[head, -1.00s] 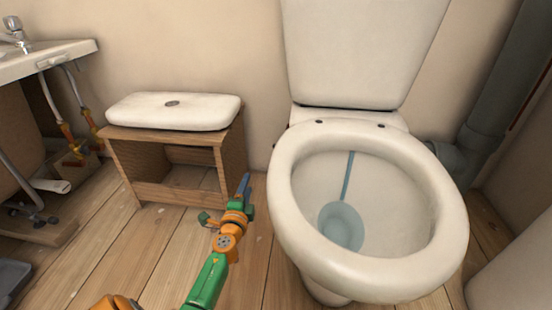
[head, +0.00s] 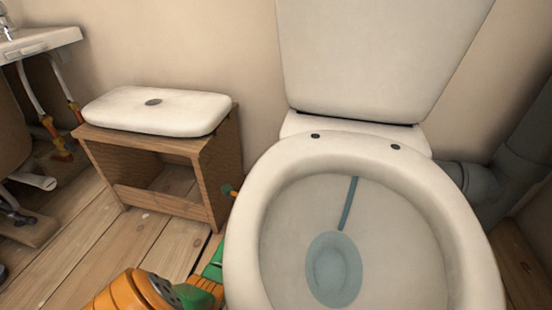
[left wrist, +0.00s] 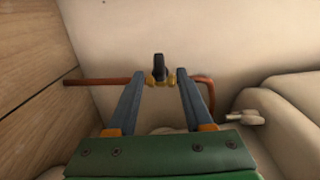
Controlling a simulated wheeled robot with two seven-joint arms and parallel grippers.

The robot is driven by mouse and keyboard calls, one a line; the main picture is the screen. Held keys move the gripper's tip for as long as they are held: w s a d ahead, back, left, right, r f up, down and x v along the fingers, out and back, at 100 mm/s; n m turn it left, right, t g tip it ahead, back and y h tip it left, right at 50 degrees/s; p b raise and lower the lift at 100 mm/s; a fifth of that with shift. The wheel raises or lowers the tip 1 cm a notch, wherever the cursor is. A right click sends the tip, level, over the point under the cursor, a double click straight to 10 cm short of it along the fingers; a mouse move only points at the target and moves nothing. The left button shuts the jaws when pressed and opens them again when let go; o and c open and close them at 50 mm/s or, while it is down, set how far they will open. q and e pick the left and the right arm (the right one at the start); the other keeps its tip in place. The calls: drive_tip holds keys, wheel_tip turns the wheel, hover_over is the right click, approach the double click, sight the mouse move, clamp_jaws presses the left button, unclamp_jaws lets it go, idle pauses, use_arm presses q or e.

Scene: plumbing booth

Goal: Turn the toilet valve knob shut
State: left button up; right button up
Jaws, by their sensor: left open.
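The toilet valve shows in the left wrist view, with an upright black knob (left wrist: 158,66) on a brass body (left wrist: 161,80) in front of the beige wall. My left gripper (left wrist: 160,83) is open, its two fingers pointing toward the valve with one on each side of it in the picture. The knob appears beyond the fingertips; I cannot tell the exact gap. My right gripper is not in view.
The toilet (head: 345,60) stands close on the right of my left arm. A wooden cabinet (head: 215,150) with a white lid (head: 160,112) stands on the left. A copper pipe (left wrist: 100,81) runs to the valve. A beige lever-like fitting (left wrist: 245,118) sits at right.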

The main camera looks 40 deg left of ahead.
use_arm(q)
drive_tip(key=b+x, duration=0.1)
drive_tip(key=x, duration=0.2)
drive_tip(key=shift+w+a+f+b, duration=0.1)
drive_tip(key=shift+w+a+b, duration=0.15)
drive_tip(key=shift+w+b, duration=0.1)
clamp_jaws()
drive_tip(key=b, duration=0.2)
drive_tip(key=shift+f+b, duration=0.4)
drive_tip(key=shift+r+m+t+b, duration=0.15)
drive_tip(key=shift+m+t+b, duration=0.15)
drive_tip(key=shift+t, duration=0.1)
drive_tip(key=shift+r, duration=0.25)
unclamp_jaws()
drive_tip(key=shift+d, duration=0.1)
